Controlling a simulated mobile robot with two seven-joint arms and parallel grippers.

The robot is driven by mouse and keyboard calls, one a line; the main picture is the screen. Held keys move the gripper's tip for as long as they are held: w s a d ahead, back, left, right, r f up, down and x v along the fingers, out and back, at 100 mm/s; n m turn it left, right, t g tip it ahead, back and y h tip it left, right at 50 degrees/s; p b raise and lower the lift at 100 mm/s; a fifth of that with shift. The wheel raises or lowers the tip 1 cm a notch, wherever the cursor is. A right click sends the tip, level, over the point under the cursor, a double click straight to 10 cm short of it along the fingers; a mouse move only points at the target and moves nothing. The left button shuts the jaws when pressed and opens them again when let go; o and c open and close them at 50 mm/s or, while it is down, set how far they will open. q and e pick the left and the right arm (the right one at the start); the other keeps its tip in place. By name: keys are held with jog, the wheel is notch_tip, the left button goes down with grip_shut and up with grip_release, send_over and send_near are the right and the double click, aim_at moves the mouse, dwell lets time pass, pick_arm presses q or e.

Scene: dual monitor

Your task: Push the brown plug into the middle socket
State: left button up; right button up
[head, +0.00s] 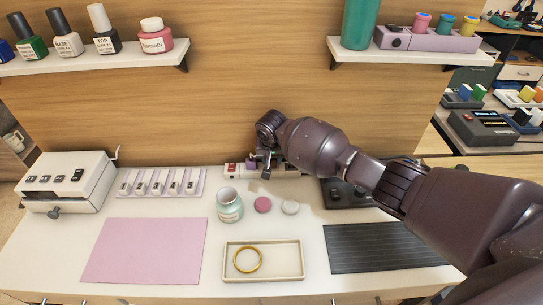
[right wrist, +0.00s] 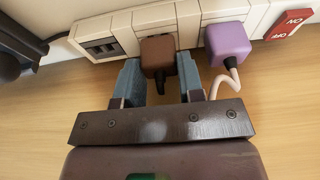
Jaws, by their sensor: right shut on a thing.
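The brown plug (right wrist: 158,54) is between the two blue-grey fingers of my right gripper (right wrist: 160,80), which is shut on it. Its dark cord stub points back toward my wrist. The plug's front is at the white power strip (right wrist: 130,22), over the middle position; how deep it sits cannot be told. A purple plug (right wrist: 227,43) with a pale cord is in the strip beside it, toward the red switch (right wrist: 291,24). An empty socket (right wrist: 103,47) shows on the other side. In the head view my right gripper (head: 267,163) partly hides the strip (head: 231,175). My left gripper is not in view.
A teal-labelled jar (head: 229,207), a pink disc (head: 263,205) and a white disc (head: 290,207) stand in front of the strip. A tray (head: 288,276) with a gold ring, a pink mat (head: 146,250) and a dark ridged mat (head: 383,247) lie nearer.

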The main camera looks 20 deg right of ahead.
jog(key=shift+f, duration=0.25)
jog(key=o, duration=1)
jog(key=shift+r, duration=0.1)
jog(key=p+v, duration=0.2)
jog(key=v, duration=0.8)
jog(key=shift+s+r+p, duration=0.25)
jog(key=shift+p, duration=0.15)
